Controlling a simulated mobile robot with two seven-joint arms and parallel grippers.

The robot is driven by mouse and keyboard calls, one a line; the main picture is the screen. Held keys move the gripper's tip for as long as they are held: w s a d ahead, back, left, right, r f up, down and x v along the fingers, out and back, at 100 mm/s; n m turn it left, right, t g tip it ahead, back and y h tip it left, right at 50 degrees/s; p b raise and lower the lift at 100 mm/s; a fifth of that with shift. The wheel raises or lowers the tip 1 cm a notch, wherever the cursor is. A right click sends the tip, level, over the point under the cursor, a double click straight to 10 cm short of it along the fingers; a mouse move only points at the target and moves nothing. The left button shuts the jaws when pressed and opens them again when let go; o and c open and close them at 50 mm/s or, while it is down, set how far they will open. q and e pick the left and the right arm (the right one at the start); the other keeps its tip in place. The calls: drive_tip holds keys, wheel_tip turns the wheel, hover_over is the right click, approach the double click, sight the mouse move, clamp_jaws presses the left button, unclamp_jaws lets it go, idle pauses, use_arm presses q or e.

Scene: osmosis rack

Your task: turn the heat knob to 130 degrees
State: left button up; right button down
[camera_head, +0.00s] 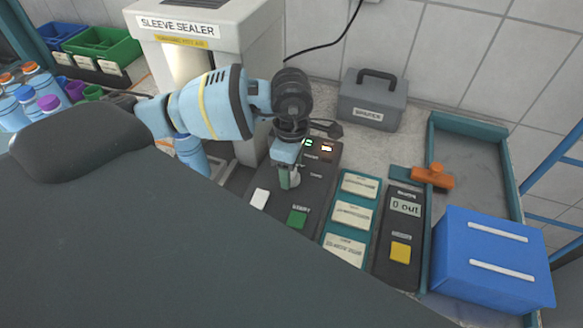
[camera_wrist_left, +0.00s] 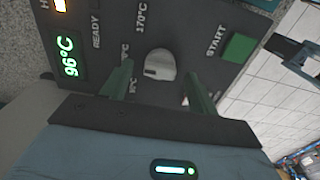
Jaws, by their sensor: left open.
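The heat knob (camera_wrist_left: 160,66) is a pale round knob on a dark control panel, with a "170°C" mark beside it; other marks are partly hidden by a finger. It also shows in the head view (camera_head: 295,180), partly behind my gripper. A green display (camera_wrist_left: 68,57) on the panel reads 96°C. My left gripper (camera_wrist_left: 160,85) is open, its two green fingers on either side of the knob. In the head view the left gripper (camera_head: 287,178) points down at the panel. I cannot tell whether the fingers touch the knob.
A green START button (camera_wrist_left: 238,47) sits near the knob. The sleeve sealer (camera_head: 215,70) stands behind my arm. Right of the panel (camera_head: 318,190) are a labelled teal holder (camera_head: 329,227), a counter reading "0 out" (camera_head: 407,207) with a yellow button, and a blue box (camera_head: 493,260).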

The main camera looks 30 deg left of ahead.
use_arm(q)
wheel_tip(320, 180, up, 6)
drive_tip(key=shift+r, duration=0.25)
drive_tip(key=shift+s, duration=0.1)
idle(0.5)
